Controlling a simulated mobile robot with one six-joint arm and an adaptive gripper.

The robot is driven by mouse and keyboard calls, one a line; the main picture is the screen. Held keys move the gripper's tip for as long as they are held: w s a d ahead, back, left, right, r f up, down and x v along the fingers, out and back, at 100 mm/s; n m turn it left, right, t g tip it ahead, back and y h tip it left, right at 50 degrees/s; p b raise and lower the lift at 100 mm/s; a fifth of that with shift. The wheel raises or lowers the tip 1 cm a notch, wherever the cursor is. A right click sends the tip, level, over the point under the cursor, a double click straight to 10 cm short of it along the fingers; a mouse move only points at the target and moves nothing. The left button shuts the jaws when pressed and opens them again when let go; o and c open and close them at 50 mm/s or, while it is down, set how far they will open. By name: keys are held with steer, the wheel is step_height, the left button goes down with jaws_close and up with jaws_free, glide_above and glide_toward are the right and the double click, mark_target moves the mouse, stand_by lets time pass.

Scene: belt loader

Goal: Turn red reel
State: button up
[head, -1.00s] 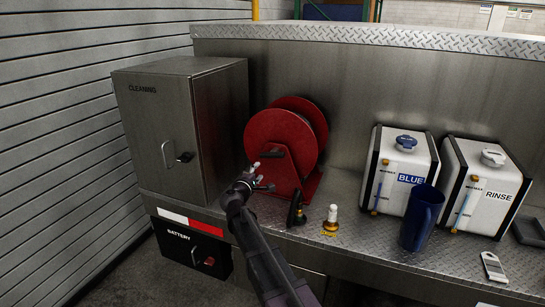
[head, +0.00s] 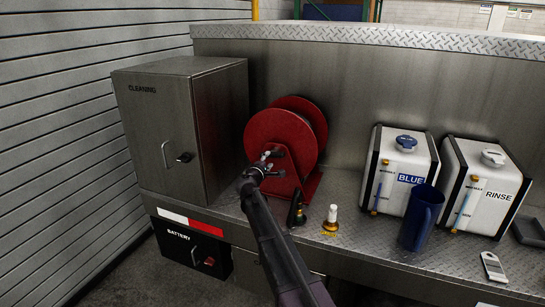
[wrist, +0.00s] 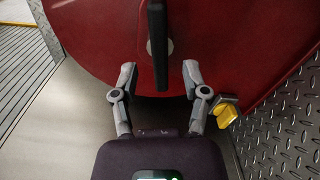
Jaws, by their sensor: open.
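The red reel (head: 281,136) stands on the metal deck beside the cleaning cabinet. In the wrist view the reel's red face (wrist: 100,40) fills the upper part. A dark crank or handle (wrist: 158,45) stands out in front of a round grey hub and points toward my gripper. My gripper (head: 270,160) is in front of the reel in the head view. In the wrist view my gripper (wrist: 160,80) is open, with its fingers on either side of the dark handle's lower end. I cannot tell whether either finger touches it.
The cleaning cabinet (head: 165,135) stands close on the left. A black nozzle (head: 297,210) and a white-and-yellow fitting (head: 331,219) are right of my arm. A blue jug (head: 421,217) and the BLUE (head: 402,166) and RINSE (head: 485,185) tanks stand farther right.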

mark_target(272, 156)
steer(key=shift+x, duration=2.25)
jaws_close()
